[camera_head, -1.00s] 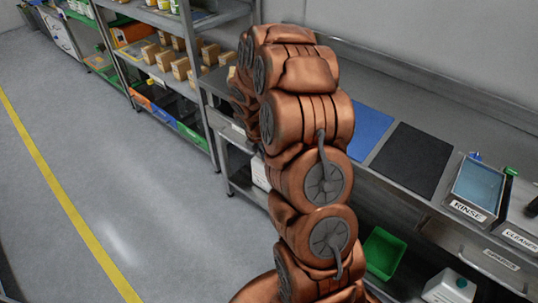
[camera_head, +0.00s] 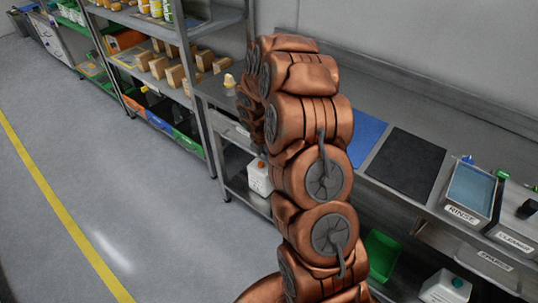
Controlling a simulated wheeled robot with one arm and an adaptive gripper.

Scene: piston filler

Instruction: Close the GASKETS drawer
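The word GASKETS is not readable on any drawer here. A drawer front (camera_head: 238,132) under the left end of the steel bench carries a small pale label. The label is too small to read and my arm covers its right part. I cannot tell how far this drawer stands out. Another drawer front (camera_head: 495,264) at the lower right has a label that seems to read SPARES. My copper arm rises through the middle of the picture and bends away over the bench. My gripper is hidden behind it.
The bench carries a blue mat (camera_head: 368,131), a dark mat (camera_head: 405,163), and a RINSE tray (camera_head: 470,190). A white canister (camera_head: 259,178) and a green bin (camera_head: 382,254) stand below. Shelves with boxes (camera_head: 160,68) stand at the left. The floor (camera_head: 120,190) is clear.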

